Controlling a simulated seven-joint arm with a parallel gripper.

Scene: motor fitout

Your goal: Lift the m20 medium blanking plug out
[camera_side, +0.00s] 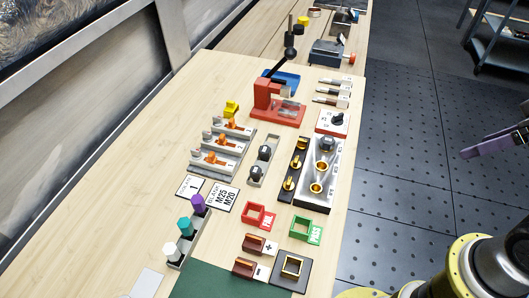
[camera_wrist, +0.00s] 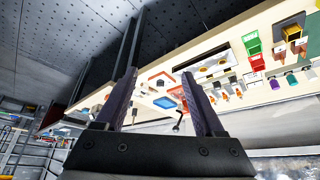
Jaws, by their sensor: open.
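A silver housing (camera_side: 319,203) stands right of the table's middle, with two brass-ringed openings and a dark round plug (camera_side: 327,144) at its far end. A narrow grey holder (camera_side: 254,184) to its left carries two dark plugs (camera_side: 258,172). A black strip (camera_side: 292,175) between them carries brass-coloured fittings. I cannot tell by sight which plug is the M20 medium one. My gripper (camera_wrist: 160,73) is open and empty in the wrist view. In the side view its purple finger (camera_side: 492,146) shows at the right edge, off the table, well apart from the housing and plugs.
A red lever press (camera_side: 267,97) stands beyond the plugs. Red FAIL (camera_side: 256,217) and green PASS (camera_side: 304,231) frames lie nearer. A card (camera_side: 222,196) reads BLANK M25 M20. White, teal and purple pieces (camera_side: 198,204) stand at left. Space between gripper and table edge looks clear.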

